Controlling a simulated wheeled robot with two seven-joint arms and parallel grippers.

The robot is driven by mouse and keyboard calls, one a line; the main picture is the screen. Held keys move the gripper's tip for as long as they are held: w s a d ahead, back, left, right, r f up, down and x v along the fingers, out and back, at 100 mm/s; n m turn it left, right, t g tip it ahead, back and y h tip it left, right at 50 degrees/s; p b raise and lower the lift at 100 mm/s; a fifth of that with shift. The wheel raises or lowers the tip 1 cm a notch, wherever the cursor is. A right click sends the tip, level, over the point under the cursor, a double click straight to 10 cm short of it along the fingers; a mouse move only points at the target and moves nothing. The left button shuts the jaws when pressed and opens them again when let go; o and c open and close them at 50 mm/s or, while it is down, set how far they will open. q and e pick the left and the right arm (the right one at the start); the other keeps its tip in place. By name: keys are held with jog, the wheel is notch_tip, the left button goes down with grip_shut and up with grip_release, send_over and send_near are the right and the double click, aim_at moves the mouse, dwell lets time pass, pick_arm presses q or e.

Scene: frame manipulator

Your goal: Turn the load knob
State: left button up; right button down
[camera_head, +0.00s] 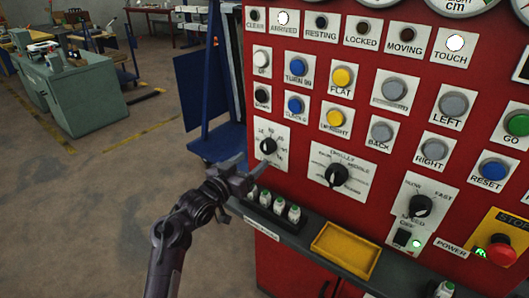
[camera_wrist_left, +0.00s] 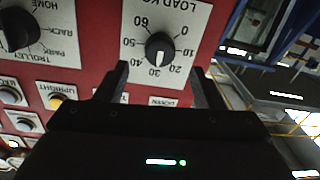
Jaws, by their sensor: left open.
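The load knob (camera_head: 268,146) is a black round knob on a white plate at the lower left of the red panel. In the left wrist view the load knob (camera_wrist_left: 159,47) sits in a dial numbered 0 to 60, with its white mark pointing near 30. My left gripper (camera_head: 251,174) is just below and left of the knob in the head view. In the left wrist view its two open fingers (camera_wrist_left: 159,72) frame the lower part of the dial, with nothing between them. Contact with the knob is not visible. My right gripper is not in view.
A trolley knob (camera_head: 337,175) and a speed knob (camera_head: 420,206) are to the right. Push buttons fill the panel above. Below, a ledge holds small green-and-white bottles (camera_head: 279,207) and a yellow tray (camera_head: 346,249). A red stop button (camera_head: 501,252) is at far right. Open floor lies left.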

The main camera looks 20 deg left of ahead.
aim_at(265, 150)
pick_arm(q)
jog(key=x, duration=0.5)
jog(key=shift+w+d+p, duration=0.15)
jog(key=shift+w+p, duration=0.05)
jog(key=shift+p, duration=0.1)
jog(key=shift+w+d, duration=0.15)
jog(key=shift+w, duration=0.35)
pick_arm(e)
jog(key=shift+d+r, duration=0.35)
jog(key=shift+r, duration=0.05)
pick_arm(q)
jog(key=c, duration=1)
jog(key=shift+f, duration=0.1)
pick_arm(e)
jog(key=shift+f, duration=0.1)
